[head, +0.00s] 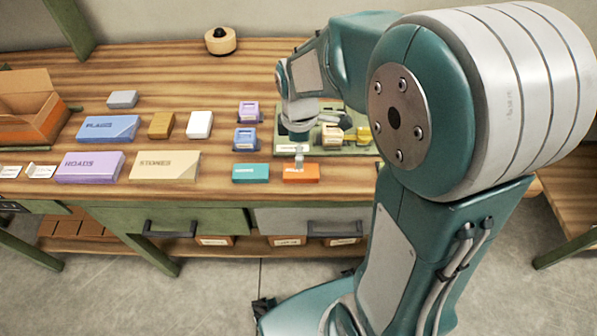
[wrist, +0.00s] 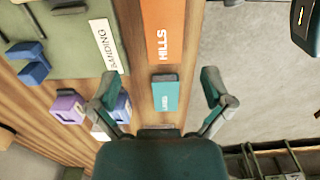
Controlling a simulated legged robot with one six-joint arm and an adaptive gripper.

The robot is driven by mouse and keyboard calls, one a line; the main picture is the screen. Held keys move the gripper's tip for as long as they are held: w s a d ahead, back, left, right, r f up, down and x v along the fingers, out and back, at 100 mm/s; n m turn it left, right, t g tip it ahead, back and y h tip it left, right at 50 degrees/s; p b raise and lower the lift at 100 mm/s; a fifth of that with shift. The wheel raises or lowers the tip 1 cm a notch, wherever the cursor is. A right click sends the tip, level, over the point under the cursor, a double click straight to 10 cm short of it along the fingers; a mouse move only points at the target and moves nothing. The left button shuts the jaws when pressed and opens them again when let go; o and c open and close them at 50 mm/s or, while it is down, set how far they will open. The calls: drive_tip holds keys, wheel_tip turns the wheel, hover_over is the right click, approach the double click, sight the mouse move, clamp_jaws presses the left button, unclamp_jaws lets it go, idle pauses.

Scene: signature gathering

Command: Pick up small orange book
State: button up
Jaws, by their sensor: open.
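The small orange book (head: 301,175) lies near the table's front edge in the head view, right of a teal book (head: 251,174). In the wrist view the orange book (wrist: 164,22), lettered HILLS, is at the top, cut off by the frame. My gripper (head: 299,160) is over the orange book in the head view; its gap to the book is hard to judge. In the wrist view my gripper (wrist: 158,77) is open and empty, its two fingers wide apart. The teal book (wrist: 165,97), lettered LAKES, shows between and beyond them.
A green tray (head: 340,149) with small coloured blocks lies behind the orange book. Larger purple (head: 90,167) and cream (head: 165,166) books are to the left. An orange-brown open box (head: 40,125) stands far left. The table's front edge is close to the orange book.

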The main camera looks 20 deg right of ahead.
sight(301, 171)
drive_tip(key=f, duration=0.7)
drive_tip(key=shift+s+d, duration=0.1)
drive_tip(key=shift+s, duration=0.2)
drive_tip(key=shift+c, duration=0.3)
drive_tip(key=c, duration=1.1)
